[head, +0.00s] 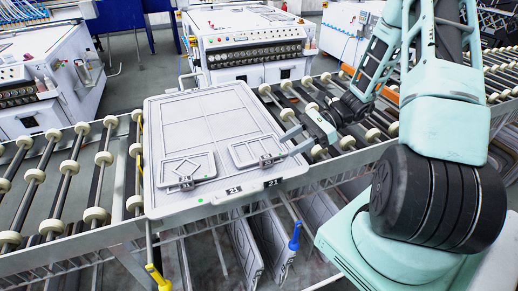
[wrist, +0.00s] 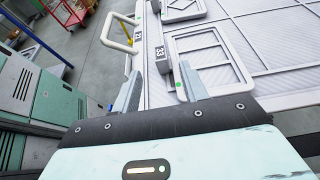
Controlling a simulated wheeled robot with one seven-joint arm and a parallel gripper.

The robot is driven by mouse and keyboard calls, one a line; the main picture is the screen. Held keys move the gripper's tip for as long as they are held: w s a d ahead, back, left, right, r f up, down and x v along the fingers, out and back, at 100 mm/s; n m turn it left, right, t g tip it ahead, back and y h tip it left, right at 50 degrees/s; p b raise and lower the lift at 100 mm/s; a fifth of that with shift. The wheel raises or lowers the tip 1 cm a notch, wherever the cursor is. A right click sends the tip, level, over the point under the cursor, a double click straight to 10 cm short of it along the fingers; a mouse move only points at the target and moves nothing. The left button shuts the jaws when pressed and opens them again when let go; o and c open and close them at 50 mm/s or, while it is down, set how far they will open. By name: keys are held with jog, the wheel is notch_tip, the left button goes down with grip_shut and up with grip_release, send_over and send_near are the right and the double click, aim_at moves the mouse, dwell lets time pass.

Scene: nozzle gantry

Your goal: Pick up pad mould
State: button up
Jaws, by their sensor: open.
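A large pale grey flat mould plate (head: 220,120) lies on the roller conveyor, with two smaller framed moulds on it. The right one (head: 240,154) has plain rectangular recesses and a small dark block at its front edge; the left one (head: 176,174) has a diamond pattern. I cannot tell which is called the pad mould. My gripper (head: 293,141) is open at the right mould's right end, with nothing seen held. In the wrist view, its fingers (wrist: 161,88) spread over the large plate's labelled edge, and the right mould (wrist: 203,62) lies beyond the right finger. Contact is unclear.
Conveyor rollers (head: 70,165) run on both sides of the plate. White machines (head: 250,45) stand behind. Several panels (head: 247,245) hang below, near a blue-handled tool (head: 295,238). A white loop handle (wrist: 117,34) sticks out from the plate in the wrist view.

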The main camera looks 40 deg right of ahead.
aim_at(270, 156)
jog(key=shift+p+x, duration=0.95)
jog(key=shift+x, duration=2.85)
grip_shut()
